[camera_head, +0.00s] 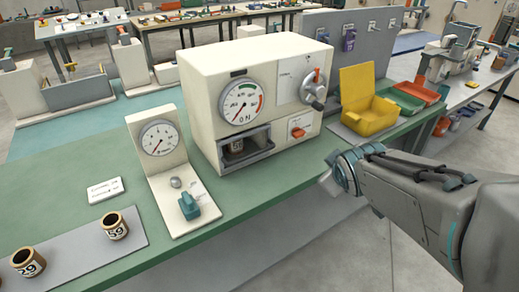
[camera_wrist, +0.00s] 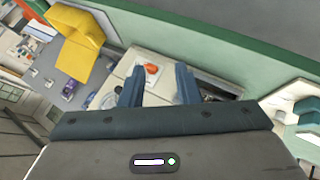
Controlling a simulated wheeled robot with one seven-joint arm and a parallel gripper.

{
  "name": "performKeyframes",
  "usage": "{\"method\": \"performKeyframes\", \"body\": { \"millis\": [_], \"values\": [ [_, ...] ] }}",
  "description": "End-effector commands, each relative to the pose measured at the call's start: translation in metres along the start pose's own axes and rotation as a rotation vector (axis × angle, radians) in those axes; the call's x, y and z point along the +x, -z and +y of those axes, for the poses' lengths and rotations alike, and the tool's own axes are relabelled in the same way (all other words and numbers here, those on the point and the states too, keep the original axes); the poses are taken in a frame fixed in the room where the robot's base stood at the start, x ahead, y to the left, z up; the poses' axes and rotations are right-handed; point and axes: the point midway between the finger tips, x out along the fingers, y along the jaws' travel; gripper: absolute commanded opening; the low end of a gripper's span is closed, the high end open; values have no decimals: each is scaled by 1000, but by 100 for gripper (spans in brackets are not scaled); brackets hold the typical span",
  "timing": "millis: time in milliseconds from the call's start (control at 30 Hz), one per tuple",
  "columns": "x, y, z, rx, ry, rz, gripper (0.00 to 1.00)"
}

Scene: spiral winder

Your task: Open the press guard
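The cream press (camera_head: 215,75) stands on the green bench, with a round dial and a side knob with a red lever. Low on its front is a recess with a grey guard (camera_head: 249,158) across its lower part; a small numbered cup (camera_head: 236,146) shows inside. I cannot tell how far the guard is open. An orange switch (camera_head: 298,127) sits right of the recess and also shows in the wrist view (camera_wrist: 152,69). My gripper (camera_head: 335,178) is right of the press front, apart from it. In the wrist view its two fingers (camera_wrist: 158,88) are spread with nothing held.
A gauge stand (camera_head: 157,170) with a teal lever is left of the press. Two numbered cups (camera_head: 115,227) stand on a grey mat at front left, near a white label card (camera_head: 105,190). A yellow open box (camera_head: 368,105) and coloured bins are to the right.

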Motion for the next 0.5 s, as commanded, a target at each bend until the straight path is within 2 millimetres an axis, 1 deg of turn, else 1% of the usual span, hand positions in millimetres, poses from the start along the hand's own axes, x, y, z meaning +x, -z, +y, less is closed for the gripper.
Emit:
{"method": "performKeyframes", "body": {
  "millis": [33, 133, 200, 333, 400, 500],
  "values": [
    [30, 0, -8, -102, -26, 57, 29],
    [63, 21, -13, -326, -86, 199, 29],
    [83, 35, -22, -480, -124, 302, 29],
    [111, 58, -48, -731, -187, 496, 29],
    [120, 68, -63, -837, -217, 592, 29],
    [127, 77, -82, -948, -249, 703, 29]
  ]
}}
